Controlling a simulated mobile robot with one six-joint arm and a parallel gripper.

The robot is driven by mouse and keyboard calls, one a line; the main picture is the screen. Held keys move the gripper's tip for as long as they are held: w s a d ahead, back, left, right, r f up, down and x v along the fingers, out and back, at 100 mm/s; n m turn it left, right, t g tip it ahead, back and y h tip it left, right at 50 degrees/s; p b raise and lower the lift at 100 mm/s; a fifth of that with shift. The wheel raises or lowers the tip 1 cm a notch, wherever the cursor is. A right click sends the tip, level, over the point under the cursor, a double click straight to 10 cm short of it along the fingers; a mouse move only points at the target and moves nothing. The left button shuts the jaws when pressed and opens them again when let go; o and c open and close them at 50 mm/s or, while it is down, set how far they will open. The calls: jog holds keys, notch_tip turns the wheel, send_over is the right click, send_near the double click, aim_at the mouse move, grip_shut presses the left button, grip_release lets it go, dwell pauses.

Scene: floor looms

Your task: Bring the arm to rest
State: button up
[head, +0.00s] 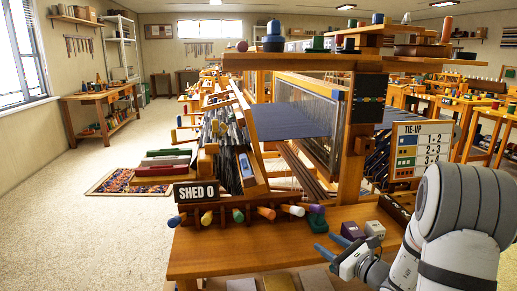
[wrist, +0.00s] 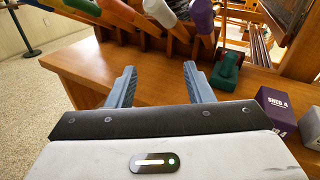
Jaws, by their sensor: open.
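My gripper (head: 330,246) is low at the right in the head view, over the front part of the wooden bench (head: 230,245). In the wrist view, my gripper (wrist: 158,76) has its two blue-grey fingers spread apart, with only bare bench top (wrist: 155,78) showing between them. It holds nothing. My arm bends down to it from the right edge of the head view.
A loom (head: 300,110) rises behind. Open floor (head: 90,235) lies left.

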jog(key=s+a+r+n+g+p, duration=1.05)
jog(key=s+a+r+n, duration=0.35)
jog(key=s+n, duration=0.15)
jog(key=s+d+r+n+h+p, duration=0.9)
jog(key=s+r+n+h+p, duration=0.1)
jog(key=s+r+n, duration=0.2)
jog(key=shift+g, duration=0.45)
